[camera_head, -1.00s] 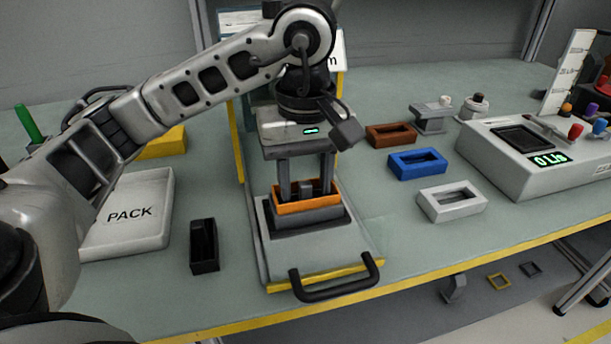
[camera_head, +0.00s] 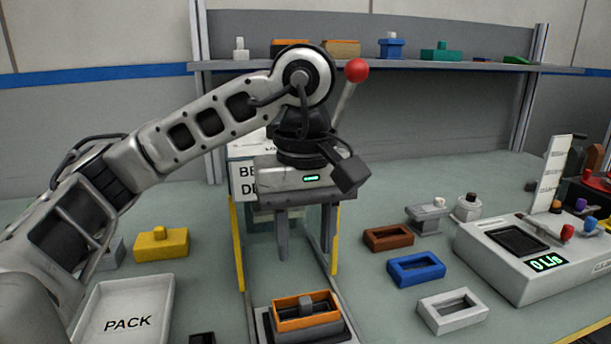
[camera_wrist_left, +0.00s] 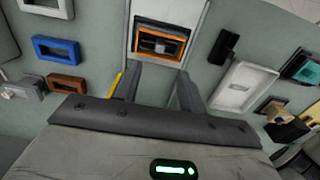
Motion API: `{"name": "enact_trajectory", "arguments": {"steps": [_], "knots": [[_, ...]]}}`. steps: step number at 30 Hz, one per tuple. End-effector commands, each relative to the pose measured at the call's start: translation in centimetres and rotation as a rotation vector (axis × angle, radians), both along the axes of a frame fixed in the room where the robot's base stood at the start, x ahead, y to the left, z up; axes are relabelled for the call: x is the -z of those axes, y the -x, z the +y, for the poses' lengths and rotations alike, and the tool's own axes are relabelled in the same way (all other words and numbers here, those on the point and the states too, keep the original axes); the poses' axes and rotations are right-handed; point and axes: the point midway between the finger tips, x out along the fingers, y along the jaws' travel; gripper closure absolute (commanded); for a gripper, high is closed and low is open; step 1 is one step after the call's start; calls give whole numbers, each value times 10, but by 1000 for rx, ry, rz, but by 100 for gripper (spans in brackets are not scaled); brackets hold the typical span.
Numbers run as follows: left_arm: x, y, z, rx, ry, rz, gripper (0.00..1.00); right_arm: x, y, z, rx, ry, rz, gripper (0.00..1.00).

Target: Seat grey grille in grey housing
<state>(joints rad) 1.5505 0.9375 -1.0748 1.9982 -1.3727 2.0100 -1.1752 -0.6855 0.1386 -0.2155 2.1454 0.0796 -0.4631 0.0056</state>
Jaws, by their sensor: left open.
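A grey piece with a raised grip (camera_head: 306,306), apparently the grey grille, sits inside an orange rectangular frame (camera_head: 285,326) on a dark grey block on the fixture plate. My left gripper (camera_head: 306,258) is open and empty, above and apart from the frame, fingers pointing down. Whether the grille is fully down cannot be told. My right gripper is not in view.
Brown (camera_head: 388,238), blue (camera_head: 416,269) and white (camera_head: 452,310) frames lie to the right, beside a white console (camera_head: 510,265). A PACK tray (camera_head: 125,310) and a yellow block (camera_head: 161,244) are left. Yellow-edged posts and a red-knobbed lever (camera_head: 356,71) stand close to the gripper.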

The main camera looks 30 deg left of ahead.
Motion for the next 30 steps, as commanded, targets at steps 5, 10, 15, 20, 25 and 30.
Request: {"name": "enact_trajectory", "arguments": {"steps": [5,10,15,20,25,30], "knots": [[-40,0,0,-1,0,-4,59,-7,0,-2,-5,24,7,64],[-56,0,0,0,0,0,59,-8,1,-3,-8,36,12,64],[-60,0,0,1,0,1,59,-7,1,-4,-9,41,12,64],[-60,0,0,1,0,1,59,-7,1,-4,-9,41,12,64],[-60,0,0,1,0,1,59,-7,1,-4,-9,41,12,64],[-60,0,0,1,0,1,59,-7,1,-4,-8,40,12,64]]}}
